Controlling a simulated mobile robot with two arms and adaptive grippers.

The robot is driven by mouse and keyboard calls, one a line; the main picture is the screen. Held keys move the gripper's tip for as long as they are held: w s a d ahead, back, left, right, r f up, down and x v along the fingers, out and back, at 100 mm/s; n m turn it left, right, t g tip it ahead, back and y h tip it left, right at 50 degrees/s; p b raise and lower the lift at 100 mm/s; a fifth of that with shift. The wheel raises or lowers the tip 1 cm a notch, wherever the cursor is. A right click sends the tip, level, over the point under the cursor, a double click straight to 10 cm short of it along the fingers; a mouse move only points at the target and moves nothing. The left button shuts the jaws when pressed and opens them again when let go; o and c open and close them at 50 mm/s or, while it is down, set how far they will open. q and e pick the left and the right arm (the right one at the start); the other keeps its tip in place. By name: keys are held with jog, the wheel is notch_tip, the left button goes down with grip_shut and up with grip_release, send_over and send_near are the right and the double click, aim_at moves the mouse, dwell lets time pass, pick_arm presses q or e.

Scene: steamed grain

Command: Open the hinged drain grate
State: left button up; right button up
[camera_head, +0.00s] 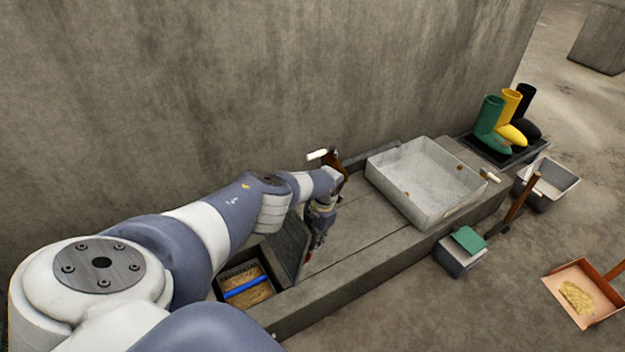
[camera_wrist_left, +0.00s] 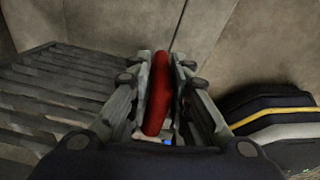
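The drain grate (camera_head: 291,243) is a dark slatted panel in the head view, standing steeply raised at the right side of an open drain pit (camera_head: 224,291). In the left wrist view its slats (camera_wrist_left: 50,95) fill the left side. A red handle (camera_wrist_left: 158,92) lies between the fingers of my left gripper (camera_wrist_left: 162,85), which looks closed on it from both sides. In the head view my left gripper (camera_head: 315,243) points down just right of the raised grate, and the handle is mostly hidden. My right gripper is not in view.
A blue bar (camera_head: 245,288) crosses the brownish pit. A pale basin (camera_head: 425,205) stands on the ledge to the right. Boots (camera_head: 490,125) stand beyond it. A grey box (camera_head: 458,262), a bin (camera_head: 555,175) and an orange dustpan (camera_head: 560,308) are on the floor. The wall (camera_head: 250,80) runs behind.

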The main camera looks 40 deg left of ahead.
pick_arm(q)
jog(key=shift+o, duration=1.1)
jog(key=shift+d, duration=0.4)
jog(key=shift+a, duration=0.2)
jog(key=shift+w+a+r, duration=0.1)
jog(key=shift+r, duration=0.55)
jog(key=v, duration=1)
jog(key=shift+d+r, duration=0.3)
jog(key=shift+w+d, duration=0.1)
